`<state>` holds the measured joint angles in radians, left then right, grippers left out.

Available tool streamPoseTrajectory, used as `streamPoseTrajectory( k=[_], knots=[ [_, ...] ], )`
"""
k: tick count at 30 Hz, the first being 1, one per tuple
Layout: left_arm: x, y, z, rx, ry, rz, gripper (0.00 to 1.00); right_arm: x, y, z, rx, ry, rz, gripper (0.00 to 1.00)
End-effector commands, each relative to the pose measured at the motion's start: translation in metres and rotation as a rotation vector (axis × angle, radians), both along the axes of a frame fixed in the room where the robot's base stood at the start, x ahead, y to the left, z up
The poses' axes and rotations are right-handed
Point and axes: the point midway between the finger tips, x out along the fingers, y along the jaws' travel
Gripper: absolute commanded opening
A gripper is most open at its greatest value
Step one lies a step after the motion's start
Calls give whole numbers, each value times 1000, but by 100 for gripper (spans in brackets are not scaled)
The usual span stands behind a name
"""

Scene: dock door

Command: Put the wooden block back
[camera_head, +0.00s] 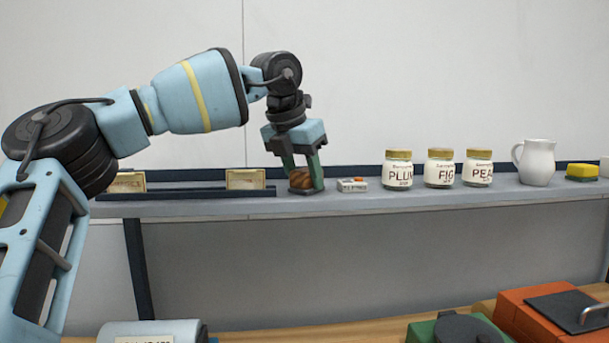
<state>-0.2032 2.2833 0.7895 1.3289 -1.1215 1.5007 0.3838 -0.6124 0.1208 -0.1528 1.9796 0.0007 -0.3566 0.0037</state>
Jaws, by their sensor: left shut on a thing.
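The wooden block (300,179) is small and orange-brown with darker marks. It is at the shelf (340,204), between the fingers of my left gripper (303,185). The gripper points down and is shut on the block. The fingers hide the block's sides, and I cannot tell whether its underside touches the shelf. My right gripper is not in view.
Left of the block, a dark rail (200,193) runs along the shelf with cream labelled plates (246,179). A small white box (352,185) sits close on the right. Beyond it stand three labelled jars (440,168), a white jug (536,162) and a yellow-green sponge (581,172).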

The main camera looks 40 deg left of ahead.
Motion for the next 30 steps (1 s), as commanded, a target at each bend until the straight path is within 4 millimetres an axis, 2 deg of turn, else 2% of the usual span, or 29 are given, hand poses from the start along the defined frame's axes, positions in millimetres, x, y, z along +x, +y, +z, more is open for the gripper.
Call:
streamPoseTrajectory(
  k=[6, 7, 11, 22, 26, 30],
  knots=[
    [0, 0, -4, 0, 1, -1, 20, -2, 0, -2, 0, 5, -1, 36],
    [0, 0, -4, 0, 1, -1, 45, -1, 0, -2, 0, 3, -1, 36],
    [0, 0, -3, 0, 1, 0, 62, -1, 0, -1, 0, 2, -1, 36],
    [0, 0, 1, 0, -1, 0, 63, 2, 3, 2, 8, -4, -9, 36],
    [-5, -1, 15, 3, -3, -1, 63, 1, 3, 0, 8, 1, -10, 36],
    [-15, -1, 39, 3, -3, 1, 63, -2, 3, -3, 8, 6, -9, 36]
  ],
)
